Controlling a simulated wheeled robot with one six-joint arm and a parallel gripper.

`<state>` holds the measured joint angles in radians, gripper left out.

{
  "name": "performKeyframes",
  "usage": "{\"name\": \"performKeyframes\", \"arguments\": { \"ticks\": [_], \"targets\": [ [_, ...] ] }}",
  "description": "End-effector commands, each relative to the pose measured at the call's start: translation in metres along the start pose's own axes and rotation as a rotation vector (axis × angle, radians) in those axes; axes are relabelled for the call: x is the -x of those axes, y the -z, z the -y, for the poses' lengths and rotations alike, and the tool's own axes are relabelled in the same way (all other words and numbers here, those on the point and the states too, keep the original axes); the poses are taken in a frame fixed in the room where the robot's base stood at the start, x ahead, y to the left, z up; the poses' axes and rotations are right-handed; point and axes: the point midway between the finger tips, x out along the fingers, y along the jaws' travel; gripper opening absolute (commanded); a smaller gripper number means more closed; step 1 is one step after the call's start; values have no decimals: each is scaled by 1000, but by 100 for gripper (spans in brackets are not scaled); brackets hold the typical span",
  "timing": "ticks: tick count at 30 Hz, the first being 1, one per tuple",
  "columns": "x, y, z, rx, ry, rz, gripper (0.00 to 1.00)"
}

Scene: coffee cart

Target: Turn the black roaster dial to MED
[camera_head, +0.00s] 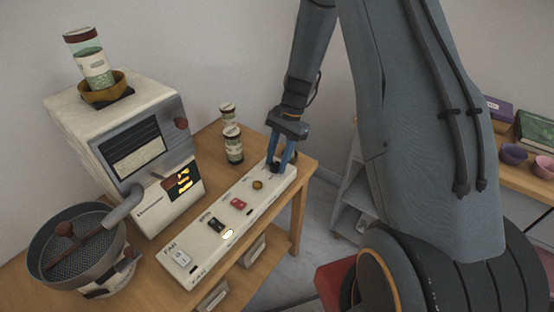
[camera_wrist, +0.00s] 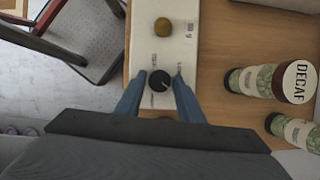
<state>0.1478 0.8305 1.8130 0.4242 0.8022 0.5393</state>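The black roaster dial (camera_wrist: 158,80) sits at the end of the white control panel (camera_wrist: 165,48). It shows between the two blue fingers of my gripper (camera_wrist: 158,77) in the wrist view. A gap shows on each side of the dial, so the fingers are open around or above it; I cannot tell the height. In the head view my gripper (camera_head: 279,160) reaches down to the panel's far right end and largely hides the dial. A pale mark shows on the dial, but the labels around it, including MED, are too small to read.
A brass knob (camera_head: 258,184), a red switch (camera_head: 238,203), a black switch (camera_head: 216,224) and a white switch (camera_head: 182,259) line the panel. The roaster (camera_head: 152,150) stands left, with a round sieve pan (camera_head: 75,250) before it. Jars (camera_head: 233,145) stand behind the panel.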

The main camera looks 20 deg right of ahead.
Motion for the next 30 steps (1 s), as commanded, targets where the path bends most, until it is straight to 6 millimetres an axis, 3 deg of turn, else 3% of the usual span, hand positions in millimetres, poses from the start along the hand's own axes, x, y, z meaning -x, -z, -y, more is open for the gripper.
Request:
{"name": "performKeyframes", "arguments": {
  "ticks": [13, 24, 30],
  "targets": [
    [6, 1, 0, 1, 2, -2, 47],
    [62, 1, 1, 2, 2, -2, 47],
    [77, 1, 0, 0, 0, -1, 47]
  ]
}}
